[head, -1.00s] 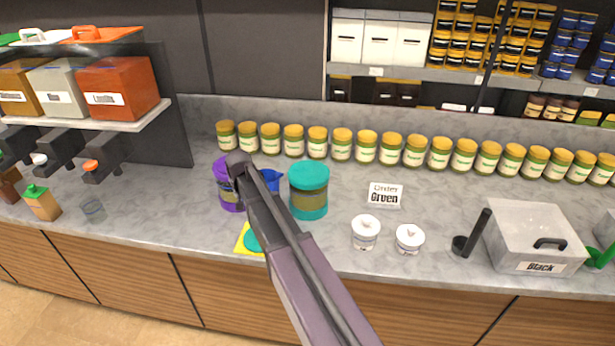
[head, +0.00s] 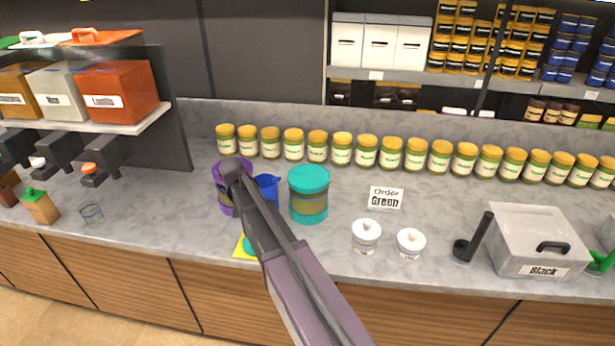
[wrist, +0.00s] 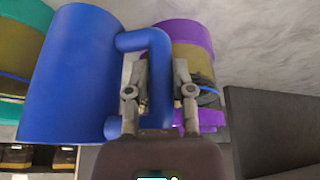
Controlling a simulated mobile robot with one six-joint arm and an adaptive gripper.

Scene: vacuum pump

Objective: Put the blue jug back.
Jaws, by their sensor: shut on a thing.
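The blue jug (head: 268,188) is at the counter's front left, between a purple jar and a teal jar, partly hidden behind my arm. In the wrist view the jug (wrist: 75,75) fills the left side, with its handle toward my gripper (wrist: 161,72). The gripper's two fingers are closed on the handle. In the head view my arm hides the fingers. I cannot tell whether the jug's base touches the counter.
The purple jar (head: 224,198) stands close left of the jug, the teal jar (head: 309,182) close right. A yellow and teal card (head: 240,252) lies in front. White lidded pots (head: 366,237) stand farther right. A row of yellow-lidded jars (head: 342,150) lines the back.

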